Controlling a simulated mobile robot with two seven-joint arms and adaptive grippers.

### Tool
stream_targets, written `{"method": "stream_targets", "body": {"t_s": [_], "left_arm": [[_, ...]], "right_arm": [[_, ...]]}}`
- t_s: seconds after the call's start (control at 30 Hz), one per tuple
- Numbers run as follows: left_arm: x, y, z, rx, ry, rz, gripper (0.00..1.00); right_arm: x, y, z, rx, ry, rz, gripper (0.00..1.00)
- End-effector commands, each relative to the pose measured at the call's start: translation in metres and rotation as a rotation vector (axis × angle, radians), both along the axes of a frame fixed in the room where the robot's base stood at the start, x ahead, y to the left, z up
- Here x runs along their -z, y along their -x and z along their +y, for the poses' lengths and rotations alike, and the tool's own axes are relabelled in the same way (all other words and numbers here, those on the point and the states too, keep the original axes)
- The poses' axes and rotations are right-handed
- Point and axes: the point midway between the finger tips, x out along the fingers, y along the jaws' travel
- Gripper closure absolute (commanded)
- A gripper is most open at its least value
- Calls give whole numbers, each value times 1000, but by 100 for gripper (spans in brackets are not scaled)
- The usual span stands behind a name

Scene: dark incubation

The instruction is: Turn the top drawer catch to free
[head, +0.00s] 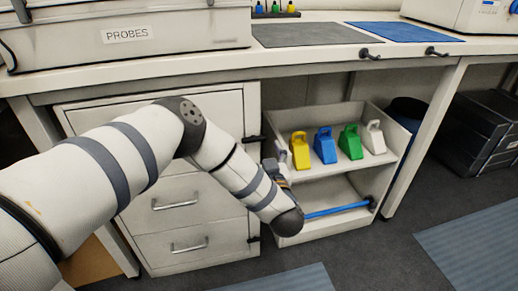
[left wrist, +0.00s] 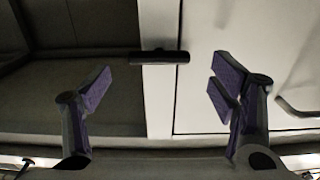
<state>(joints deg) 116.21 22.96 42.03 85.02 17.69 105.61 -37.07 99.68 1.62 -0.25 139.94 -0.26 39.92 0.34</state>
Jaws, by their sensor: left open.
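The top drawer catch (head: 254,139) is a small dark bar on the right edge of the white drawer unit (head: 252,100). It lies about level in the head view. In the left wrist view the dark catch (left wrist: 160,57) lies crosswise over a white upright strip, between and beyond my fingertips. My left gripper (left wrist: 163,85) is open with nothing between its purple-padded fingers, and is apart from the catch. In the head view my left gripper (head: 278,163) is mostly hidden behind my own wrist. My right gripper is not in view.
Right of the drawers, an open shelf (head: 290,178) holds yellow, blue, green and white holders, with a blue bar (head: 336,210) below. A lower catch (head: 253,240) sits on the drawer unit. The worktop (head: 180,66) overhangs above. A PROBES case (head: 130,50) stands on it.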

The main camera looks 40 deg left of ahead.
Motion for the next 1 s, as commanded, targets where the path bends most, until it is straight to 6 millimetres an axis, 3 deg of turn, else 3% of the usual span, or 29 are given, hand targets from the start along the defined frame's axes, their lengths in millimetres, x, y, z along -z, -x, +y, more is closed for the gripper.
{"method": "stream_targets", "body": {"t_s": [0.2, 0.47, 0.7, 1.0], "left_arm": [[1, -17, 21, 0, 1, 1, 22], [0, -19, 22, 2, 2, 1, 22], [0, -19, 22, 2, 1, 2, 70], [0, -19, 22, 2, 17, -17, 70]], "right_arm": [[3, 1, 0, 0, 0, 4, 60], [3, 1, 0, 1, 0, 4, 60], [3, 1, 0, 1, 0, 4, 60], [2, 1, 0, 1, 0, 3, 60]]}}
